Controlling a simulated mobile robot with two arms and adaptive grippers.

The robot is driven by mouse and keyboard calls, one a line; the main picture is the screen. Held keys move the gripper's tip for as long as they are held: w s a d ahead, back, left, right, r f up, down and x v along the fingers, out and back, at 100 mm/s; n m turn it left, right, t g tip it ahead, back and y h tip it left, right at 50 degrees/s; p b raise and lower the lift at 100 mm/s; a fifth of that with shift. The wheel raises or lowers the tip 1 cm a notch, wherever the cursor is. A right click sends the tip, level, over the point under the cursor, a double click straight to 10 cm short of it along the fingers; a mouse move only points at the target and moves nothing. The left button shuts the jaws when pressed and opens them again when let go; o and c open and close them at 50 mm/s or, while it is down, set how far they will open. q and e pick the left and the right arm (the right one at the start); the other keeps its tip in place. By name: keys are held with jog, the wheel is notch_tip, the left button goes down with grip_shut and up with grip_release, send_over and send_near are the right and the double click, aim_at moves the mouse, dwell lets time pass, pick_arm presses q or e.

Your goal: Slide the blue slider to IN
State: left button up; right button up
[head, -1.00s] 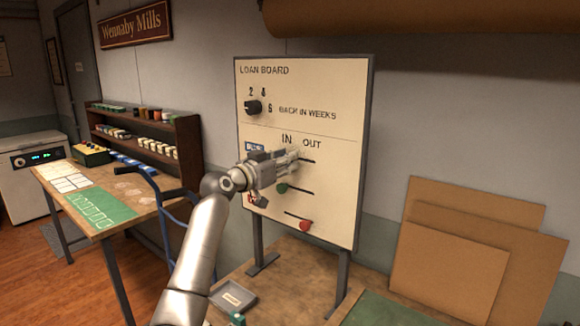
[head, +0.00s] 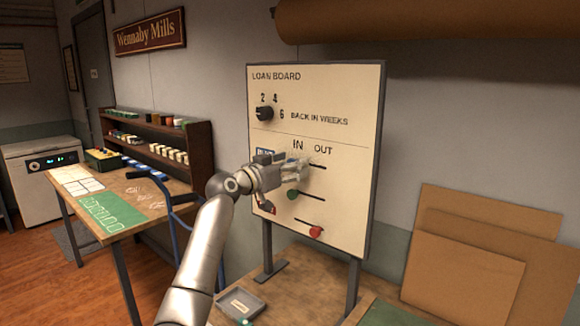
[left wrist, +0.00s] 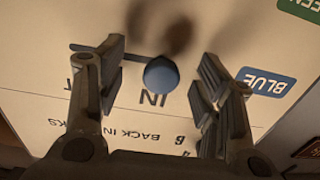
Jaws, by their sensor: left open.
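The loan board (head: 335,100) stands upright with IN and OUT printed above its slots. The blue slider (left wrist: 161,75) is a round knob, seen in the left wrist view beside the upside-down IN label (left wrist: 152,98). Its slot (left wrist: 85,47) shows on the OUT side of the knob. My left gripper (left wrist: 160,80) is open, one finger on each side of the knob, with gaps visible on both sides. In the head view my left gripper (head: 300,165) is in front of the slot and hides the blue slider. My right gripper is not in view.
A green slider (head: 292,194) and a red slider (head: 316,231) sit on lower slots. A black dial (head: 264,114) is above. A small tray (head: 241,303) lies on the table below, and cardboard sheets (head: 455,265) lean at the right.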

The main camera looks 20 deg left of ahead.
pick_arm(q)
jog(key=v, duration=0.9)
dwell(0.6)
jog(key=shift+s+f, duration=0.1)
dwell(0.3)
